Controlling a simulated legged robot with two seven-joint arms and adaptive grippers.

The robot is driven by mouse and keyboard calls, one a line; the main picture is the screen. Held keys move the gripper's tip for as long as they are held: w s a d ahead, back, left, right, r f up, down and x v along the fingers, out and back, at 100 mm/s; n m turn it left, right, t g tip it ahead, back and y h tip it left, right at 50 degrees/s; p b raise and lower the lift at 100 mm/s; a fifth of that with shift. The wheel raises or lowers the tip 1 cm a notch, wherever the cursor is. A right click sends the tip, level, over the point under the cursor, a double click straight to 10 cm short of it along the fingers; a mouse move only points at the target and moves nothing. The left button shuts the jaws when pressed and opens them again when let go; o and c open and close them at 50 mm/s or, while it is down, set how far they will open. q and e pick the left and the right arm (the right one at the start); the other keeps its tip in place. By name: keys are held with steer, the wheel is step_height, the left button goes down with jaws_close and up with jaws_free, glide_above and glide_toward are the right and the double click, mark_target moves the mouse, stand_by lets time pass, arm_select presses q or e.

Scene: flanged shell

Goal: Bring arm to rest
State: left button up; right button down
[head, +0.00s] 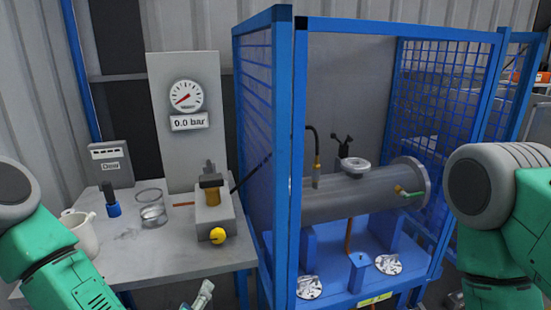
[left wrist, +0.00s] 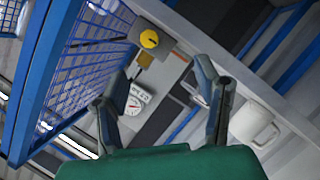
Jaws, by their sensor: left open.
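My left arm (head: 65,275) comes in from the lower left in the head view, green with a dark grey joint. Only a small grey part of my left gripper (head: 203,295) shows at the bottom edge, in front of the bench. In the left wrist view the two dark fingers of the left gripper (left wrist: 163,72) stand wide apart with nothing held between them. My right arm (head: 500,210) shows at the right edge of the head view; its gripper is out of the frame.
A grey bench (head: 150,255) holds a white mug (head: 82,232), a glass beaker (head: 152,208) and a pump with a yellow knob (head: 217,236). The gauge (head: 186,97) reads 0.0 bar. A blue cage (head: 283,160) surrounds a flanged grey shell (head: 350,198), with an open front.

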arm_select(q)
steer(key=s+f+m+g+h, duration=0.2)
steer(key=s+f+m+g, duration=0.45)
steer(key=s+f, duration=0.65)
steer(key=s+a+f+m+g+y, duration=0.1)
steer(key=s+a+g, duration=0.3)
steer(key=s, duration=0.4)
steer(key=s+a+f+m+g+y, duration=0.1)
steer(key=s+a+m+g, duration=0.1)
steer(key=s+a, duration=0.5)
steer(key=shift+s+a+g, duration=0.2)
steer(key=shift+s+g, duration=0.35)
steer(key=shift+g, duration=0.3)
